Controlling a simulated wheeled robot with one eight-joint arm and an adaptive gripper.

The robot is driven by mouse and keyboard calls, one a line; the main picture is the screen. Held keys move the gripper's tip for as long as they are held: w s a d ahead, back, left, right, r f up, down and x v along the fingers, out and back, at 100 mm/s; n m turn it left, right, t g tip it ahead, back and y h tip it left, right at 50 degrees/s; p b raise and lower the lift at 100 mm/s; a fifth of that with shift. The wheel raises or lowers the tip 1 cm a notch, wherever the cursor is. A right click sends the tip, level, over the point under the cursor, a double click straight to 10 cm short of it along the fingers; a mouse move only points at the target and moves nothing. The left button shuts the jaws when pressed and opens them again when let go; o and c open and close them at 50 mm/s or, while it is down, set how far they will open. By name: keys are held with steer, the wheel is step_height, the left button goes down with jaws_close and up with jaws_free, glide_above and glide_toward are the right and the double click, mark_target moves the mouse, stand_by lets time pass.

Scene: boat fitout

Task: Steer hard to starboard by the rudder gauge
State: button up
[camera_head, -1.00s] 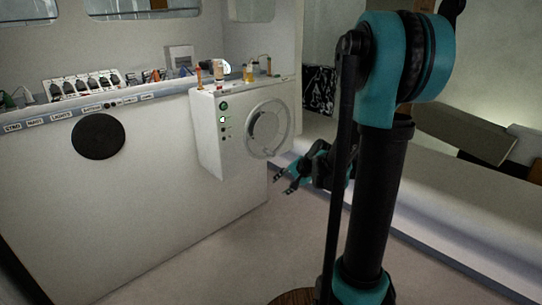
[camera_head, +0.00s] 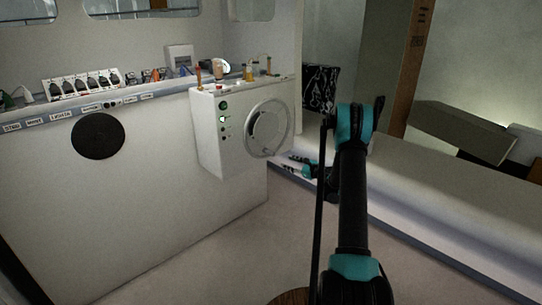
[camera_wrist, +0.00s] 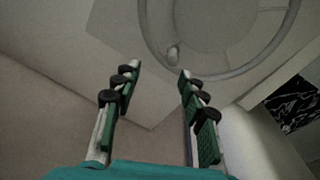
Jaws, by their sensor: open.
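A grey steering wheel (camera_head: 266,129) is on the front face of a white console box (camera_head: 209,140). In the wrist view, the wheel's rim (camera_wrist: 228,74) fills the top, with a small pale knob (camera_wrist: 173,54) at its lower left. My gripper (camera_head: 287,163) is just below the wheel's lower right side in the head view. In the wrist view my gripper (camera_wrist: 160,70) is open and empty, its green-padded fingers apart. The knob appears just beyond the gap between the fingertips; contact cannot be told. I cannot make out a rudder gauge reading.
Several small bottles and a round pale-faced item (camera_head: 222,67) stand on or behind the console top. A labelled counter with a switch row (camera_head: 82,83) runs left. A black disc (camera_head: 98,136) is on its front.

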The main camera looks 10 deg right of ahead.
mark_target(271, 154)
step_height(271, 154, down, 3)
steer(key=w+d+m+t, duration=0.1)
steer(key=w+d+m, duration=0.1)
steer(key=d+m, duration=0.1)
steer(key=x, duration=1.7)
steer(key=shift+w+a+r, duration=0.1)
steer(key=shift+a+r, duration=0.15)
steer(key=shift+r, duration=0.1)
jaws_close()
